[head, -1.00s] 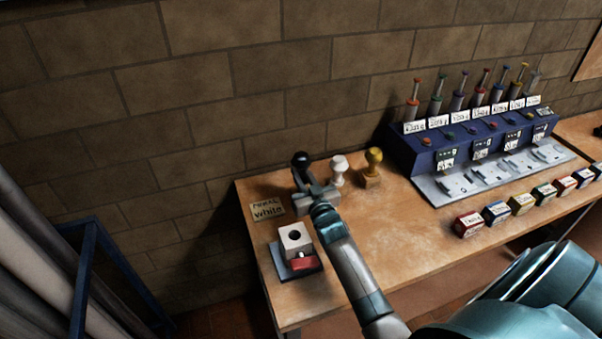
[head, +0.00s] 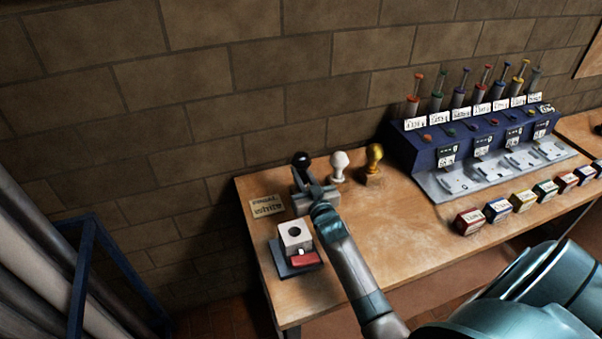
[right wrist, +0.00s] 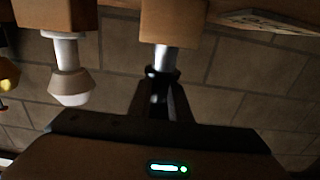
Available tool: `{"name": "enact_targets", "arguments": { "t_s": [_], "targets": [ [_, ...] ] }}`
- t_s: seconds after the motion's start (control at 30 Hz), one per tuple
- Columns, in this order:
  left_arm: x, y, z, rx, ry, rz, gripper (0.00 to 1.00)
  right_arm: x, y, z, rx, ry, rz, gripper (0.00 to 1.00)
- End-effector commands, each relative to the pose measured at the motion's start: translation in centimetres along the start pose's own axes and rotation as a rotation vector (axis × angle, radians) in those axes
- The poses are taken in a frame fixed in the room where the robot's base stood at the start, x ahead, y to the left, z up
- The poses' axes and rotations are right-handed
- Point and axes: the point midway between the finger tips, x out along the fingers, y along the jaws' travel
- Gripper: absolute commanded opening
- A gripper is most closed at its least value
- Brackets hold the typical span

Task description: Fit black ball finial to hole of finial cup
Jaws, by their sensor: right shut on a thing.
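The black ball finial (head: 301,159) stands upright at the back left of the bench. In the right wrist view, its black part (right wrist: 158,82) is between my right fingers and its pale metal stem (right wrist: 163,58) meets a wooden block (right wrist: 172,20). My right gripper (head: 306,178) is shut on the finial; it also shows in the right wrist view (right wrist: 160,92). A pale block with a round dark hole, the finial cup (head: 296,238), sits on a dark base in front, apart from the finial. My left gripper is out of view.
A white finial (head: 339,166) and a yellow finial (head: 374,162) stand right of the black one. A card (head: 267,205) lies left; its lower word looks like "white". A red part (head: 306,259) fronts the cup. A blue dispenser rack (head: 470,145) and small labelled boxes (head: 497,210) are right.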

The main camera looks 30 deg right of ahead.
Motion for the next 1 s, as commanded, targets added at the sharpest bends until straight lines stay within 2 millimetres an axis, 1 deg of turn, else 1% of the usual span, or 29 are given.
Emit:
{"name": "enact_targets", "arguments": {
  "t_s": [0.2, 0.23, 0.27, 0.3, 0.33, 0.6, 0.77, 0.87, 1.0],
  "targets": [
    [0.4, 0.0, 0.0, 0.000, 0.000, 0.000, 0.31, 0.0, 0.0, 0.5, 0.000, 0.001, 0.000, 0.00],
    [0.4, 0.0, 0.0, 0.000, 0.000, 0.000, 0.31, 0.0, 0.0, 0.5, 0.000, 0.001, 0.000, 0.20],
    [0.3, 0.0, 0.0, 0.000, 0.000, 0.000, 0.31, 0.0, 0.0, 0.4, 0.000, 0.001, 0.000, 0.27],
    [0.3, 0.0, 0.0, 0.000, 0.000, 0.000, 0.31, 0.0, 0.0, 0.4, 0.000, 0.001, 0.000, 0.36],
    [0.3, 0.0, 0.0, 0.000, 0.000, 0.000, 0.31, 0.0, 0.0, 0.4, 0.000, 0.001, 0.000, 0.39],
    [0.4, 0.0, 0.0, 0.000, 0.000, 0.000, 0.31, 0.0, 0.0, 0.4, 0.000, 0.000, 0.000, 0.39],
    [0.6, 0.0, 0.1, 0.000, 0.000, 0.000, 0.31, 0.0, 0.0, -0.1, -0.001, 0.001, 0.000, 0.39],
    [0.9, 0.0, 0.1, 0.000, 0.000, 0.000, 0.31, 0.1, 0.0, -0.9, -0.001, 0.003, 0.000, 0.39],
    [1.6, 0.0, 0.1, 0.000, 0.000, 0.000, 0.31, 0.1, 0.0, -2.6, -0.001, 0.005, -0.001, 0.39]
  ]
}}
